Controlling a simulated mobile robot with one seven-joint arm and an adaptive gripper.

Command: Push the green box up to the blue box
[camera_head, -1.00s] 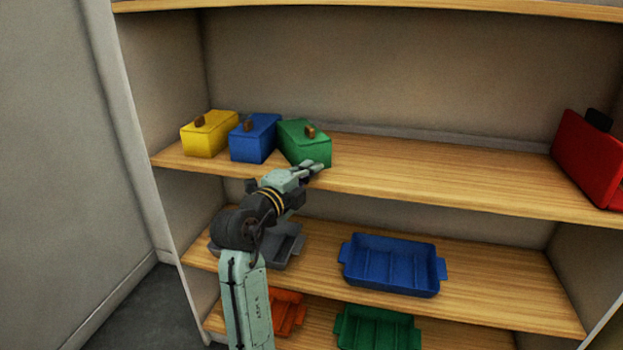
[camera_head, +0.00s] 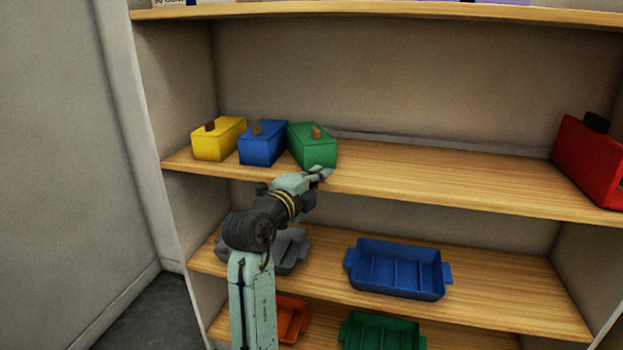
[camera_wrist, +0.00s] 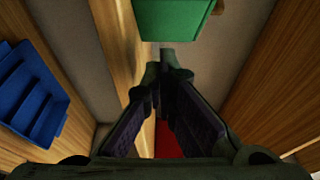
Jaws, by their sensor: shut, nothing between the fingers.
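The green box (camera_head: 314,154) stands on the upper shelf, right of the blue box (camera_head: 260,152), with a small brown knob on its lid. The two boxes are very close side by side; I cannot tell whether they touch. My gripper (camera_head: 322,173) is shut and empty, low at the front right corner of the green box, near the shelf's front edge. In the wrist view my fingertips (camera_wrist: 163,68) are together just below the green box (camera_wrist: 172,20); contact is not clear. The blue box is not visible in the wrist view.
A yellow box (camera_head: 216,142) stands left of the blue box. A red box (camera_head: 585,165) stands at the far right of the upper shelf (camera_head: 450,180), with bare wood between. A blue tray (camera_head: 397,270), a grey tray (camera_head: 290,250) and other trays lie on lower shelves.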

